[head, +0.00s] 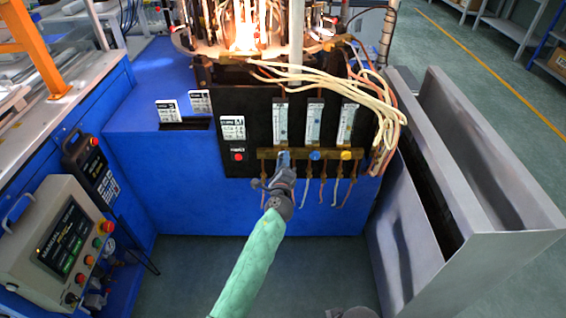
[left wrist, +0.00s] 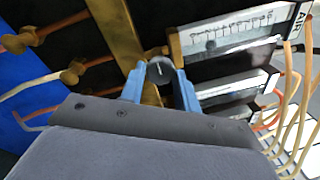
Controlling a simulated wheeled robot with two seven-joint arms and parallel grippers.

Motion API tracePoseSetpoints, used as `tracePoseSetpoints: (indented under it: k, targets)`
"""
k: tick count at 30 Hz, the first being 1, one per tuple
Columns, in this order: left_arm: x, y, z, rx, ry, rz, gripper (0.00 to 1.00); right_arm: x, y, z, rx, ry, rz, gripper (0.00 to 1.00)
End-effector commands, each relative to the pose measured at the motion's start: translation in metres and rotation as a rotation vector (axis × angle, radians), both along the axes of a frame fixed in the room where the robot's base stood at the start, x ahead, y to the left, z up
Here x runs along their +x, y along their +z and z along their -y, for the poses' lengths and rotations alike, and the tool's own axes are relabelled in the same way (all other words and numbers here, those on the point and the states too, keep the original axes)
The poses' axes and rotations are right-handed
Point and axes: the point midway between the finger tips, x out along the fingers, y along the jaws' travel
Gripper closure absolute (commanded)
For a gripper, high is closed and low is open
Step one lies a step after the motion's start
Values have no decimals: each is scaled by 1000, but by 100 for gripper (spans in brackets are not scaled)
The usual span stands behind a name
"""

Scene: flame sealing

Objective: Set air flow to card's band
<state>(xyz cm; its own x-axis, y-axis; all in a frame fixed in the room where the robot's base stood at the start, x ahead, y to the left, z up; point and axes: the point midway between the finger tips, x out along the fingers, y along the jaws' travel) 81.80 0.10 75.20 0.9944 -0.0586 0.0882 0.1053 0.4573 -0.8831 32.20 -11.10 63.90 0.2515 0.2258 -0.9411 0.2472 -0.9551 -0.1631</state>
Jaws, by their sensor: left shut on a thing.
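My left gripper (head: 284,161) is at the leftmost knob on the brass bar (head: 266,154) of the black panel. In the left wrist view its blue fingers (left wrist: 160,84) are shut on a dark round knob (left wrist: 160,69) with a white mark line. The flow tube (head: 281,124) above that knob carries the label AIR in the left wrist view (left wrist: 240,33); its reading is too small to tell. Cards stand on the blue bench, one at left (head: 168,111) and one beside it (head: 200,102); their print is not legible.
Beside the air tube are two more tubes, with a blue knob (head: 315,155) and a yellow knob (head: 346,155). A labelled plate (head: 232,128) sits above a red button (head: 238,156). Pale hoses (head: 385,110) hang at right. A flame (head: 243,35) burns above. A metal bin (head: 480,200) stands right.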

Motion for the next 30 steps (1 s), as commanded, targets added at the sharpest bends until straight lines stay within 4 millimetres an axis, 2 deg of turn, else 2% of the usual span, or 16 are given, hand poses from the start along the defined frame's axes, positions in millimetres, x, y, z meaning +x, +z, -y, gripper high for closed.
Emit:
tracePoseSetpoints:
  k: [1,2,5,13,17,30]
  targets:
    - [0,0,0,1,1,1,91,0,0,0,0,0,0,47]
    - [0,0,0,1,1,1,66,0,0,0,0,0,-1,47]
    - [0,0,0,1,0,0,47,0,0,0,0,0,0,47]
    - [0,0,0,1,0,0,46,0,1,0,1,-1,2,47]
    - [-7,-2,-1,2,1,-1,46,1,0,-1,3,-1,4,47]
    - [-66,-8,-4,0,0,-1,46,7,-12,-17,38,11,42,47]
